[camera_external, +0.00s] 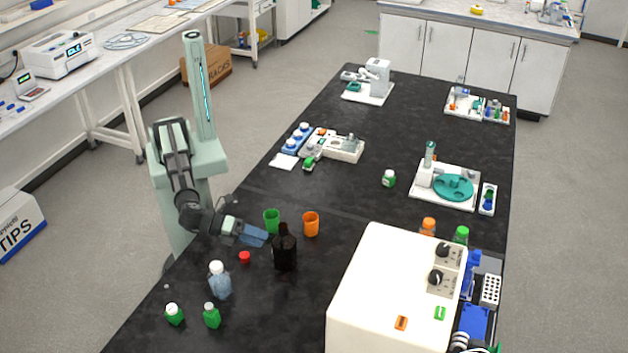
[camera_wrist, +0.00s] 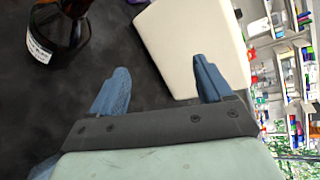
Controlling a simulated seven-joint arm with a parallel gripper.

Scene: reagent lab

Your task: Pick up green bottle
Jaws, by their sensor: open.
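Two small green bottles stand at the near left of the black table: one with a white cap (camera_external: 174,315) and a green one beside it (camera_external: 211,317). Another small green bottle with a pale cap (camera_external: 388,178) stands mid-table. A green-capped bottle (camera_external: 461,235) is partly hidden behind the white machine. My gripper (camera_external: 258,237) is low over the table's left side, beside the dark brown bottle and behind the near green bottles. In the wrist view my gripper (camera_wrist: 160,70) has its blue fingers apart with nothing between them. No green bottle is recognisable in the wrist view.
The brown bottle (camera_external: 285,252) stands close right of my gripper. A green cup (camera_external: 272,221), an orange cup (camera_external: 311,223), a red cap (camera_external: 245,257) and a clear white-capped bottle (camera_external: 219,281) are near. The large white machine (camera_external: 385,290) blocks the near right.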

